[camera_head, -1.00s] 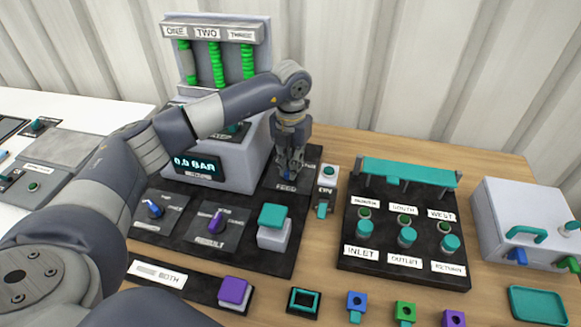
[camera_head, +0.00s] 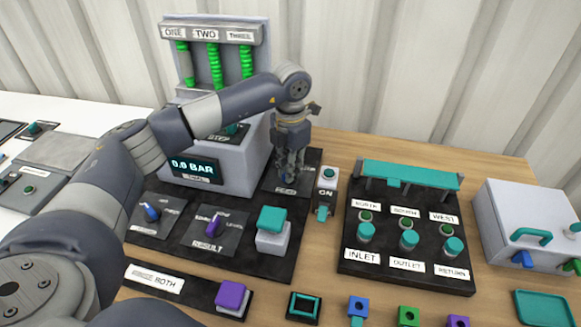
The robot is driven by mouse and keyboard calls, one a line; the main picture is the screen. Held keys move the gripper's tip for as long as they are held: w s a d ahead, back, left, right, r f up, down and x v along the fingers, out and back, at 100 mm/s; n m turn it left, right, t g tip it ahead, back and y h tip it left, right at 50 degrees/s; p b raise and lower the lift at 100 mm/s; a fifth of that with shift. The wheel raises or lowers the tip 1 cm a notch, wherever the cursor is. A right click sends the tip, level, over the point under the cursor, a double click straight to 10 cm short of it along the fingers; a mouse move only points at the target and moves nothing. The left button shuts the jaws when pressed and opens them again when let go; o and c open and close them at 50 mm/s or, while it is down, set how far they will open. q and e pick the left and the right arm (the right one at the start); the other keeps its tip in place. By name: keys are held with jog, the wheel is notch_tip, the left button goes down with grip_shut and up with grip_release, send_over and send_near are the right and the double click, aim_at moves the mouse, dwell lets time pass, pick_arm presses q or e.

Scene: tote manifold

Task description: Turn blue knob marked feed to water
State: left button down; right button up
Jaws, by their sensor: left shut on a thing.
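My left gripper (camera_head: 287,170) points down over the FEED plate (camera_head: 301,163) at the back right of the black panel. It is shut on the blue knob there, which the fingers mostly hide; its pointing direction cannot be told. The FEED label (camera_head: 285,190) shows just in front of the fingers. My right gripper is not in view.
A grey box with a 0.0 BAR display (camera_head: 193,168) stands left of the gripper, below a rack of green columns (camera_head: 213,62). An ON switch (camera_head: 327,179) stands close on the right. A teal-topped block (camera_head: 272,221) is in front. A valve board (camera_head: 405,275) lies farther right.

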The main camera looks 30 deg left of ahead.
pick_arm(q)
jog(key=shift+r, duration=0.1)
jog(key=c, duration=1.6)
grip_release()
jog(key=shift+c, duration=0.2)
notch_tip(320, 180, up, 12)
